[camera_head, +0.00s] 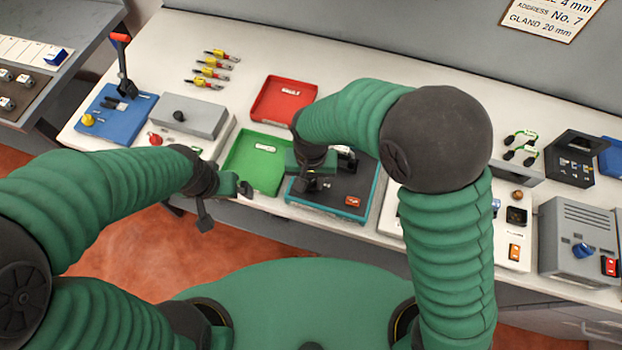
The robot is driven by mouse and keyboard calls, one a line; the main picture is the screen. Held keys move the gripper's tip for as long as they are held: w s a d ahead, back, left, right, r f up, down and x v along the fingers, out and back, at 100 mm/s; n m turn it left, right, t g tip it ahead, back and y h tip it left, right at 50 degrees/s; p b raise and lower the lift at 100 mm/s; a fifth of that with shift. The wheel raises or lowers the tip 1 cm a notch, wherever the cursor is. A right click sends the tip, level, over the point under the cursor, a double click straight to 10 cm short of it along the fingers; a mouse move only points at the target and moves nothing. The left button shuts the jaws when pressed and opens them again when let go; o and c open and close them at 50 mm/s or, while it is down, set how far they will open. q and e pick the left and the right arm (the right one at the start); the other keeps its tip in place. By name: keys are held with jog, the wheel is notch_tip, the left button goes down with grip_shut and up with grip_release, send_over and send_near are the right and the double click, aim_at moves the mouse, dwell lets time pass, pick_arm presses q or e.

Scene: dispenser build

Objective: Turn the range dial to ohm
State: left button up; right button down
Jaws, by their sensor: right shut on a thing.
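A dark grey device with a teal edge (335,208) lies on the bench in front of my body, with a red rocker switch (352,201) at its lower right. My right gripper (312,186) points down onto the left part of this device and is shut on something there. The gripper covers that spot, so the range dial, its pointer and the ohm mark cannot be made out. My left gripper (226,203) hangs at the bench's front edge by the green tray, with its fingers apart and nothing between them.
A green tray (240,178) lies just left of the device, with a red tray (270,112) behind it. Several yellow-red connectors (212,68) lie at the back. A blue lever base (95,112) and a grey box (195,115) stand left. A grey unit (575,235) stands far right.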

jog(key=shift+w+d, duration=0.1)
jog(key=shift+d, duration=0.1)
jog(key=shift+a+n+p, duration=0.35)
jog(key=shift+n, duration=0.35)
jog(key=n+p, duration=0.1)
jog(key=n, duration=0.2)
jog(key=shift+d+r, duration=0.1)
jog(key=shift+d, duration=0.1)
jog(key=n+p, duration=0.1)
jog(key=n, duration=0.2)
jog(key=shift+a, duration=0.1)
jog(key=n+p, duration=0.1)
jog(key=n, duration=0.3)
jog(key=shift+p, duration=0.4)
jog(key=shift+n, duration=0.3)
jog(key=c, duration=1)
grip_release()
jog(key=shift+c, duration=0.2)
